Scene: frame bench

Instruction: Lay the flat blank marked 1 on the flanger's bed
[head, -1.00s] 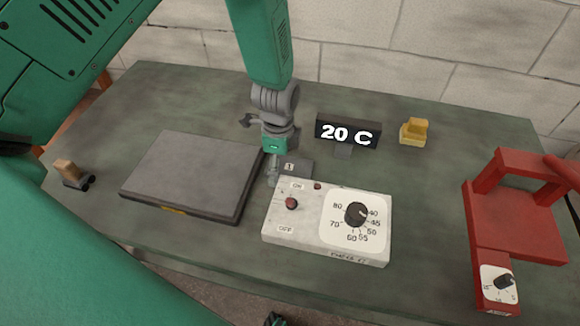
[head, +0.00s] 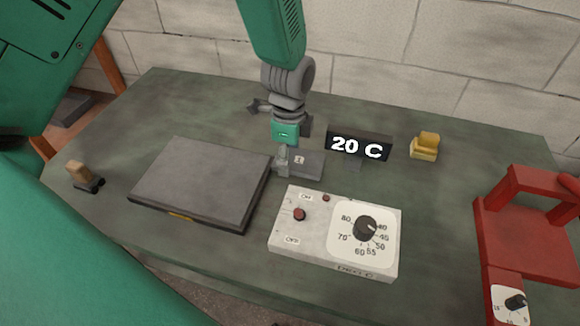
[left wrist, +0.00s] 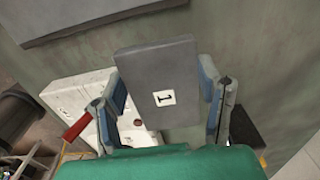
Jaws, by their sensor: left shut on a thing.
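The flat grey blank marked 1 (head: 309,168) is between the fingers of my left gripper (head: 283,160), just behind the white control box. In the left wrist view, the blank (left wrist: 160,70) shows its label face, with a blue-padded finger at each side. My left gripper (left wrist: 163,92) is shut on it. In the head view it looks close to the bench top; I cannot tell how far above. The red machine (head: 525,235) at the right, with a flat red surface and a dial, appears to be the flanger. My right gripper is not in view.
A wide dark grey plate (head: 200,185) lies left of the white control box (head: 310,265). A display reading 20 C (head: 358,148) stands behind the box. A yellow block (head: 424,147) and a tan-topped item (head: 83,175) sit apart. Bench between box and red machine is clear.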

